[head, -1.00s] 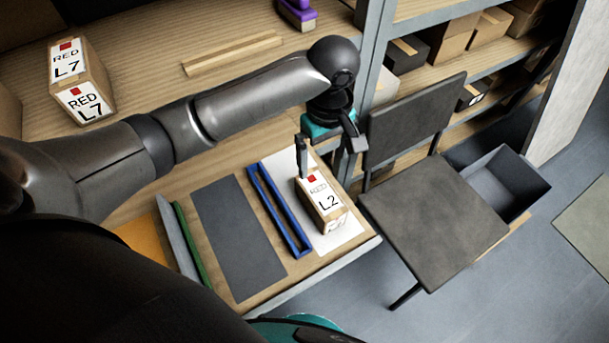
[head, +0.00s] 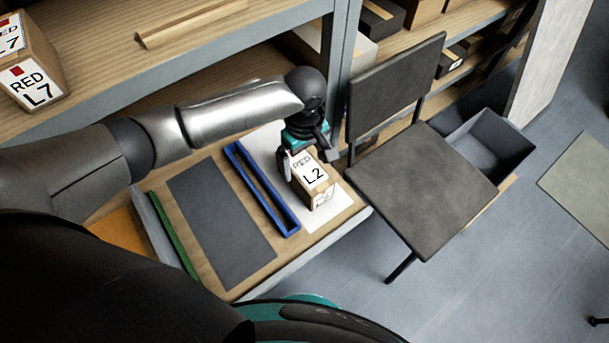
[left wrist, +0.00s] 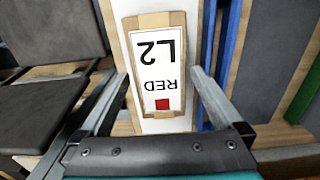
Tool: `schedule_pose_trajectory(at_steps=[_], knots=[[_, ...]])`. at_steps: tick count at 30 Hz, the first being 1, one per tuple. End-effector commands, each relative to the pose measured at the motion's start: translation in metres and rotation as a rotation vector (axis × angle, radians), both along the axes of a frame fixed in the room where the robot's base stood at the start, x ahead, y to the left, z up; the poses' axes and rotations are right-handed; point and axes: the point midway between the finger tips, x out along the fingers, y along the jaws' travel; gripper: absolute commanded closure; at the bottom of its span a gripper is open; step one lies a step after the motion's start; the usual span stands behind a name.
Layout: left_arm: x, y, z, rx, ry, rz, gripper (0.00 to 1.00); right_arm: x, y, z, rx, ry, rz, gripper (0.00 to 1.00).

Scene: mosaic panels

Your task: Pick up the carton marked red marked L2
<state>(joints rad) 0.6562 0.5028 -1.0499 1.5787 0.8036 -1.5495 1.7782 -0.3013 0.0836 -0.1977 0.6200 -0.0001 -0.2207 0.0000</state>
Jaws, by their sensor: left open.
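The carton marked RED L2 (head: 315,180) stands on a white sheet on the lower shelf board, its white label with a red square facing up. In the left wrist view the carton (left wrist: 158,75) lies ahead, its label upside down, between the two fingers. My left gripper (head: 304,172) is open at the carton, with one finger on its left side in the head view. In the left wrist view the gripper (left wrist: 160,90) has its fingers apart on either side of the near end of the carton. Contact cannot be told. My right gripper is not in view.
A blue frame (head: 262,190) and a dark grey mat (head: 222,222) lie left of the carton. A dark chair (head: 420,185) stands close on the right. A carton marked RED L7 (head: 32,75) sits on the upper shelf, whose edge is above my arm.

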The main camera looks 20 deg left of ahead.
Motion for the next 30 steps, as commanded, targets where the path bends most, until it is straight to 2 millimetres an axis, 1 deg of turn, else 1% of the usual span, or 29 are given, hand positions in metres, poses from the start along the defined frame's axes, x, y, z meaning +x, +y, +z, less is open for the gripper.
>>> schedule_pose_trajectory(at_steps=[1, 4, 12, 14, 30], knots=[[0.0, 0.0, -0.01, 0.002, 0.001, -0.001, 0.0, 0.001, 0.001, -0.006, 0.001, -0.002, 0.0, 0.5], [0.0, 0.0, -0.019, 0.001, -0.001, 0.0, 0.0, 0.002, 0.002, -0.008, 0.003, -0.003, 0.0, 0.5], [0.0, 0.0, -0.02, 0.001, -0.002, -0.001, 0.0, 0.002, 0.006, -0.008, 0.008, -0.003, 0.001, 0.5], [0.0, 0.0, -0.02, 0.001, -0.002, -0.001, 0.06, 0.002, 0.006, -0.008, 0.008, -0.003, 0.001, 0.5], [0.0, 0.0, -0.02, 0.0, -0.001, -0.001, 0.66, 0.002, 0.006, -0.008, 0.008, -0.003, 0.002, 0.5]])
